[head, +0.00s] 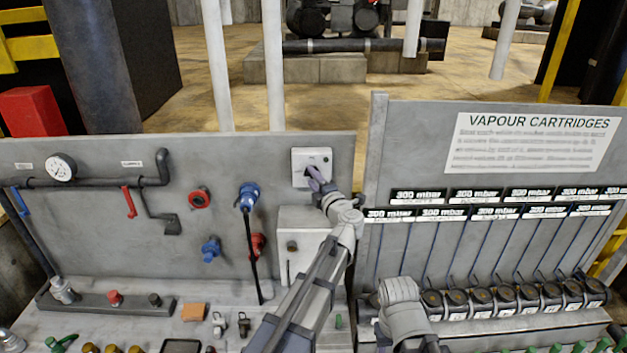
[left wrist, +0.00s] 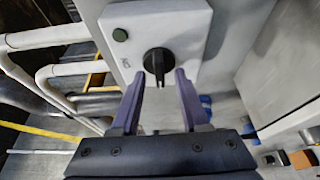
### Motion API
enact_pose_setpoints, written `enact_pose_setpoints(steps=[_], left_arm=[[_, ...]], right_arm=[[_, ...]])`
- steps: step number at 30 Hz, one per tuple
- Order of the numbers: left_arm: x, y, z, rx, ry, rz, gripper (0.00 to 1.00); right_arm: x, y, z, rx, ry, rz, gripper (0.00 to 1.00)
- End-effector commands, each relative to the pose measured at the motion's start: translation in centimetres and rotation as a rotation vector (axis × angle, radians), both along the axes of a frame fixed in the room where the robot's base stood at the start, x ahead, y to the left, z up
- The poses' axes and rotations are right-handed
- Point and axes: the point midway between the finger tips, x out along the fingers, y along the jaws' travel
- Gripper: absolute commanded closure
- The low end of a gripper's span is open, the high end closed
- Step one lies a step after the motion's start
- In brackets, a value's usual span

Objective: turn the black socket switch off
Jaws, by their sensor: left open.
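The black socket switch is a round black knob with a raised bar, on a pale square plate (head: 325,158) on the back panel. In the head view the knob (head: 309,172) is partly covered by my left gripper (head: 314,178). In the left wrist view the black knob (left wrist: 157,61) lies between the tips of my open left gripper (left wrist: 159,75), with a gap on each side. The knob's bar points down toward the gripper in that view. My right gripper's fingers are not visible.
A grey box (head: 300,228) stands out from the panel below the switch. A blue plug (head: 248,194) with a black cable hangs left of it. A raised panel edge (head: 374,150) and several vapour cartridges (head: 480,300) are to the right.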

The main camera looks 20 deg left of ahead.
Motion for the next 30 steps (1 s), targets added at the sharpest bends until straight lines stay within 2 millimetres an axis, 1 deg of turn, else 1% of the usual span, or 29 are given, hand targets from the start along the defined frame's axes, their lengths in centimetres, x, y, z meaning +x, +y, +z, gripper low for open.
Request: enact_pose_setpoints(steps=[5, 8, 15, 21, 25, 30], left_arm=[[-0.1, -0.1, 0.0, 0.001, 0.001, 0.0, 0.55], [-0.7, -0.6, 0.0, 0.001, 0.001, -0.002, 0.55], [-3.9, -2.9, 0.0, 0.001, 0.001, -0.003, 0.55], [-5.6, -4.4, 0.0, 0.0, 0.0, -0.001, 0.55], [-6.1, -4.8, 0.0, 0.0, 0.0, -0.001, 0.55], [-6.1, -4.9, 0.0, 0.0, 0.0, 0.0, 0.55]], right_arm=[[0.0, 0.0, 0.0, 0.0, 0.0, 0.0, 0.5], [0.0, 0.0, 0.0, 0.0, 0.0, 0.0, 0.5], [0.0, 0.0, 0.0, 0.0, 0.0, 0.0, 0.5], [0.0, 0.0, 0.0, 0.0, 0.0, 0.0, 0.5], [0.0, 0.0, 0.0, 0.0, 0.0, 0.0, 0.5], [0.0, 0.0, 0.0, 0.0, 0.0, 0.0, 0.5]])
